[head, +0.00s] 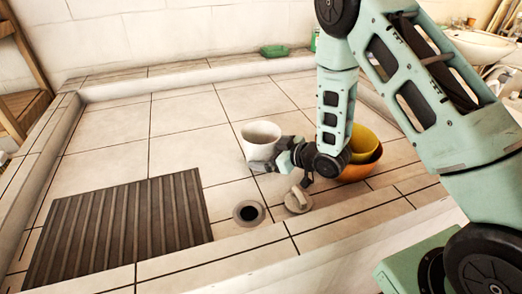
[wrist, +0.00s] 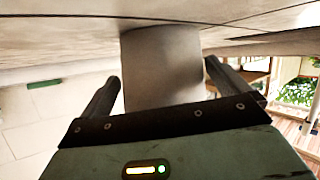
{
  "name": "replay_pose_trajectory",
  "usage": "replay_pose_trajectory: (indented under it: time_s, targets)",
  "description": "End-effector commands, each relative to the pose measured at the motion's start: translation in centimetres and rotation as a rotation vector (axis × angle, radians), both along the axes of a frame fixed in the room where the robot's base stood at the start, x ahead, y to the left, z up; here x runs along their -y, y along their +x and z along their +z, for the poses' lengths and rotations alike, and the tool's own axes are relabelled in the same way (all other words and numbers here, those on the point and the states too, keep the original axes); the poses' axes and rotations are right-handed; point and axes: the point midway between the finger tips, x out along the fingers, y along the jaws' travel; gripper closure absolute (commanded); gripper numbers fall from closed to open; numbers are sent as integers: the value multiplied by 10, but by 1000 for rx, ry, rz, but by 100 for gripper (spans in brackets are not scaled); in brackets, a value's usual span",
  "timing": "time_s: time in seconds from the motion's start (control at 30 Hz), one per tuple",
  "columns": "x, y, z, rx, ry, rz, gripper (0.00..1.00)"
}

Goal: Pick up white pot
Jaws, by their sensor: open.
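The white pot (head: 260,139) stands on the tiled floor of the basin, near the middle of the head view. My gripper (head: 270,163) is at its lower front side, and part of the pot is hidden behind it. In the wrist view the pot (wrist: 163,62) appears upside down between the two dark fingers of my gripper (wrist: 161,82). The fingers are apart, one on each side of the pot. A narrow gap shows at each fingertip; I cannot tell if either finger touches the pot.
An orange bowl (head: 358,172) with a yellow bowl (head: 363,144) in it stands right of my gripper. A round drain (head: 249,212), a stopper (head: 298,201) and a dark ribbed mat (head: 120,228) lie in front. A green dish (head: 274,51) sits on the back ledge.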

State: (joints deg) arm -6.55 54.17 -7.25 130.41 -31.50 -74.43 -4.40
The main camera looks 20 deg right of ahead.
Motion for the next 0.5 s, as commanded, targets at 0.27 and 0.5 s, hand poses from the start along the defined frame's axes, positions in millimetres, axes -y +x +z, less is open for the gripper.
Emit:
replay_pose_trajectory:
  time_s: [0.27, 0.5]
  targets:
    - [0, 0, 1, 1, 1, 0, 39]
    - [0, 0, 3, 2, 0, 1, 39]
